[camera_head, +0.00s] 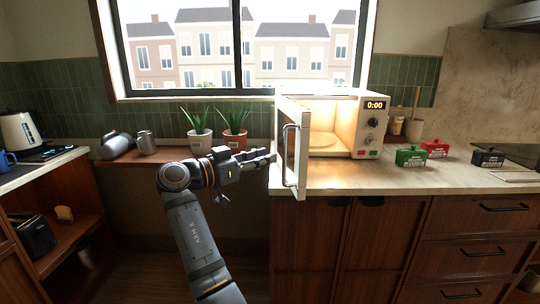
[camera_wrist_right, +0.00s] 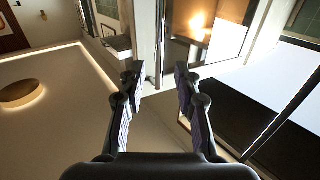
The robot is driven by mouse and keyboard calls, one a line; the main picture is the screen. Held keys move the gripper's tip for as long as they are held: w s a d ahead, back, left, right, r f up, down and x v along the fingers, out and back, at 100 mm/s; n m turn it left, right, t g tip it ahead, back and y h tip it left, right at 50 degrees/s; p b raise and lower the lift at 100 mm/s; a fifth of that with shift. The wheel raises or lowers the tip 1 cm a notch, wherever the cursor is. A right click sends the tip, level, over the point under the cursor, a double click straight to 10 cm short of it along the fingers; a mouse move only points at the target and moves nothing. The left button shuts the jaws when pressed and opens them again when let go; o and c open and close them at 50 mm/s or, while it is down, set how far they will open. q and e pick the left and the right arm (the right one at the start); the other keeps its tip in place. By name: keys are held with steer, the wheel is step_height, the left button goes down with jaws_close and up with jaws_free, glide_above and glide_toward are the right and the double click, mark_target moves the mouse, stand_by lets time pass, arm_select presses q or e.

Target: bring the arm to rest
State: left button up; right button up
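My right gripper (camera_head: 262,156) is in front of the window wall, its fingertips close to the left side of the open microwave door (camera_head: 303,150). In the right wrist view the two fingers (camera_wrist_right: 158,78) are apart, with no object clearly held between them. A dark upright bar, which looks like the door handle (camera_wrist_right: 160,45), shows beyond the fingertips; it also stands on the door in the head view (camera_head: 289,155). I cannot tell whether a finger touches the door. My left gripper is out of view.
The lit microwave (camera_head: 368,125) stands on the counter (camera_head: 400,180), its inside looking empty. Green (camera_head: 411,156), red (camera_head: 434,149) and black (camera_head: 488,157) boxes stand to its right. Two potted plants (camera_head: 200,141) and metal vessels (camera_head: 147,143) stand on the ledge at left.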

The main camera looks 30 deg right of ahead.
stand_by(0.4)
